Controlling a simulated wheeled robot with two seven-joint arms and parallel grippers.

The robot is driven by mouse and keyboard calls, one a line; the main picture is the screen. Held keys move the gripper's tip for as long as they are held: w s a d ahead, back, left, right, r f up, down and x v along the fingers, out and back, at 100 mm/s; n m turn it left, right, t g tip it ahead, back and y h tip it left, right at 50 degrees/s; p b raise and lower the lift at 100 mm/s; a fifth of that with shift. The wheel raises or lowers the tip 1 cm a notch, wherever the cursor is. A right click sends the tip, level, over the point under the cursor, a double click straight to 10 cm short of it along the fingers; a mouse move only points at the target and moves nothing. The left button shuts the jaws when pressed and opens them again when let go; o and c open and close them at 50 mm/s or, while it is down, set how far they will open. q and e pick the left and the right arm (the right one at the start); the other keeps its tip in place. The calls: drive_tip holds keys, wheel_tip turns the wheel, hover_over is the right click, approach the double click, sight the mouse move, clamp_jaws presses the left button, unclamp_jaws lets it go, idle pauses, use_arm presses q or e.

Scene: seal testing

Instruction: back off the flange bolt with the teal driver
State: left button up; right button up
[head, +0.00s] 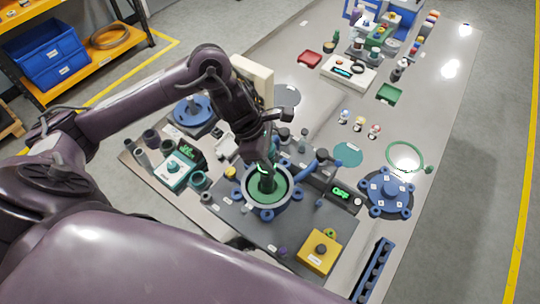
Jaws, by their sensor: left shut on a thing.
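My left gripper (262,150) reaches down over the fixture in the middle of the table. It is shut on a dark, slim tool, which looks like the teal driver (267,178); the gripper hides much of it. The tool's lower end is over or inside a grey ring-shaped flange housing (288,203) with a green inside and blue lugs around it. I cannot make out which flange bolt the tip is at, or whether it touches one. My right gripper is not in view.
A blue flange cover (388,190) lies on the right, beside a green ring (405,142). A yellow button box (320,250) stands in front, and a display reading OFF (341,193) is just right of the housing. A teal device (175,169) stands left. The table's right edge is mostly clear.

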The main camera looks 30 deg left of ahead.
sight(272, 147)
use_arm(q)
drive_tip(key=shift+s, duration=0.1)
idle(0.4)
drive_tip(key=shift+s+f+b, duration=0.2)
drive_tip(key=shift+b, duration=0.1)
idle(0.8)
idle(0.5)
drive_tip(key=shift+w+r+b, duration=0.15)
drive_tip(key=shift+r+b, duration=0.3)
drive_tip(key=shift+b, duration=0.2)
idle(2.9)
drive_tip(key=shift+w+r+p, duration=0.15)
drive_tip(key=shift+r+p, duration=0.75)
drive_tip(key=shift+r, duration=0.15)
drive_tip(key=shift+r+p, duration=1.25)
drive_tip(key=shift+r, duration=0.4)
drive_tip(key=shift+f, duration=0.1)
